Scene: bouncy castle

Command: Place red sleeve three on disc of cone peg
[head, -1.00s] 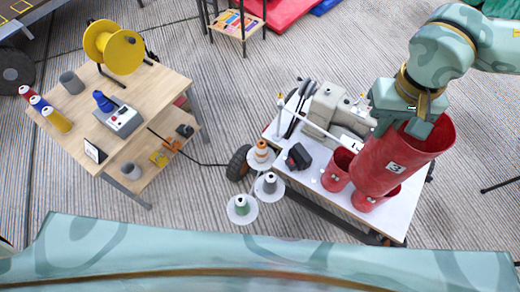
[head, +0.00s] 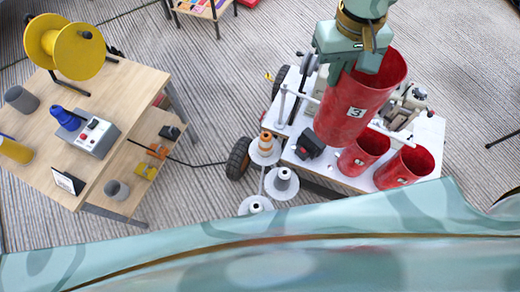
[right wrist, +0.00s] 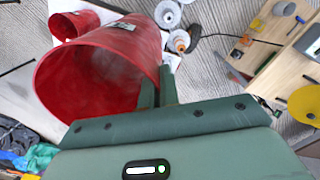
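Red sleeve three (head: 352,118), a tall red tube with a white "3" label, hangs tilted from my right gripper (head: 352,66). In the right wrist view the two fingers (right wrist: 157,98) are closed on the sleeve's wall (right wrist: 105,70) near its wide open rim. The sleeve is held over the white table. Left of it are white discs with cone pegs: one with an orange-and-white cone (head: 265,148), one with a grey cone (head: 281,182), and a lower one (head: 256,204) partly hidden by my body. The sleeve is apart from the discs. My left gripper is out of view.
Two shorter red sleeves (head: 362,154) (head: 404,168) stand on the white table (head: 432,135). A wooden table (head: 105,105) with a yellow reel (head: 64,47) stands left. Carpet lies between.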

